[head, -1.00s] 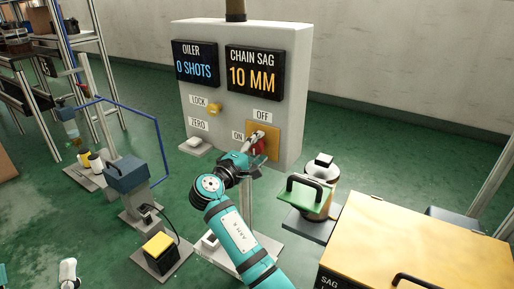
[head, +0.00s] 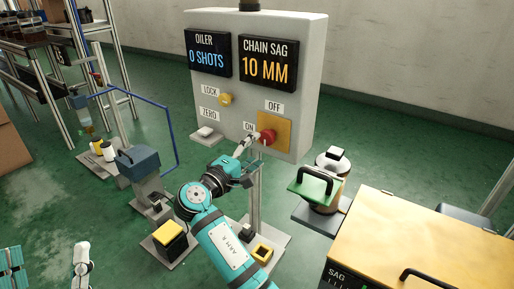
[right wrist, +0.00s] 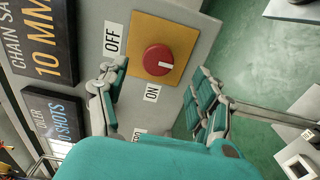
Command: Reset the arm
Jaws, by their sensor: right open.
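A red round knob (head: 268,137) sits on a yellow plate (head: 284,127) on the grey panel, with OFF above it and ON to its left. In the right wrist view the knob (right wrist: 158,60) shows a short white mark pointing right, toward neither label. My right gripper (head: 249,153) is open and empty, just in front of and below the knob. In the right wrist view its fingers (right wrist: 155,95) are spread and apart from the knob. My left gripper (head: 47,266) shows partly at the bottom left, fingers apart, nothing seen between them.
The panel (head: 311,70) reads OILER 0 SHOTS and CHAIN SAG 10 MM, with a yellow LOCK button (head: 226,99) and a ZERO pad (head: 207,134). An oiler stand (head: 140,162) is left.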

